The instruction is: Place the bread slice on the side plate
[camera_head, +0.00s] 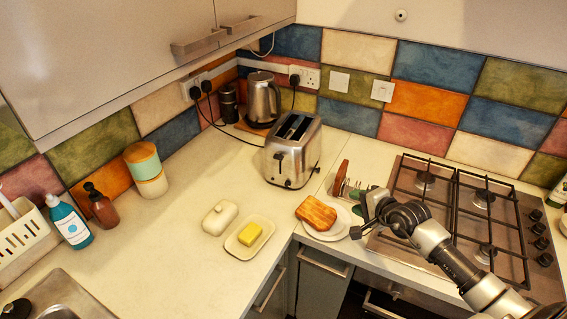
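The bread slice (316,213), golden brown and toasted, lies on the white side plate (341,229) near the front edge of the counter, left of the hob. It rests flat or nearly flat, and the plate's rim shows around its right and lower sides. My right gripper (358,213) is just right of the plate, its fingers spread and pointing toward the bread. It is apart from the bread, with nothing between its fingers. My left gripper is out of view.
The gas hob (450,200) lies right, under my arm.

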